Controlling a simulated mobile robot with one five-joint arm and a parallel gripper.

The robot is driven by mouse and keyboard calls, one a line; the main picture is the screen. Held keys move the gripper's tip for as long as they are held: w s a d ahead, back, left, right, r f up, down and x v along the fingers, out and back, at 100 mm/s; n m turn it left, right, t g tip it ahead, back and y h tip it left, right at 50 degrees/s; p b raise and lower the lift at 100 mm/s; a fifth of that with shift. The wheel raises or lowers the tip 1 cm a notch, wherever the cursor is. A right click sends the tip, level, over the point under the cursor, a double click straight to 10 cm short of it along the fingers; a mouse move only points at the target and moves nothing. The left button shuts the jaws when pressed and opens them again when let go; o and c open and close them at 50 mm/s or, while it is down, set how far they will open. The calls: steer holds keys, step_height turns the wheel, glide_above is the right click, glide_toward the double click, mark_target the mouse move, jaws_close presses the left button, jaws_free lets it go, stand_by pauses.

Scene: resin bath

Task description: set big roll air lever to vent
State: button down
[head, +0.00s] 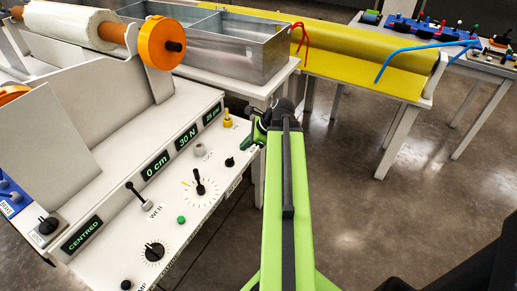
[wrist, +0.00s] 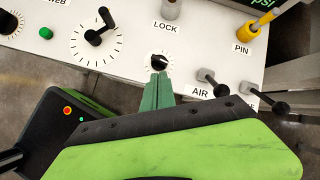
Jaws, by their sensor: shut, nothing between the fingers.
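The AIR lever (wrist: 213,82) is a black-knobbed lever on a metal stem on the white panel, seen in the wrist view above and right of its AIR label. No vent marking is readable. My gripper (wrist: 157,76) is shut and empty, its green fingertips left of the AIR lever and just in front of a small black dial knob (wrist: 160,62). I cannot tell whether they touch the knob. In the head view my gripper (head: 252,138) is at the panel's right edge, where my arm hides the AIR lever.
A second black-knobbed lever (wrist: 253,106) stands right of the AIR lever. The yellow PIN handle (wrist: 262,24), grey LOCK knob (wrist: 170,10) and larger dial knob (wrist: 97,36) are nearby. A metal trough (head: 218,50) stands behind the panel. The floor at right is clear.

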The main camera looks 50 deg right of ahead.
steer(key=s+d+m+t+h+b, duration=0.1)
steer(key=s+d+m+t, duration=0.1)
steer(key=s+d+m, duration=0.5)
steer(key=d+m, duration=0.1)
steer(key=d, duration=0.2)
steer(key=shift+s+d+f+b, duration=0.15)
steer(key=shift+d+b, duration=0.15)
steer(key=shift+d, duration=0.1)
steer(key=w+a+f+b, duration=0.1)
steer(key=w+f+b, duration=0.4)
steer(key=w, duration=0.5)
steer(key=shift+w+a+f, duration=0.15)
steer(key=shift+w, duration=0.05)
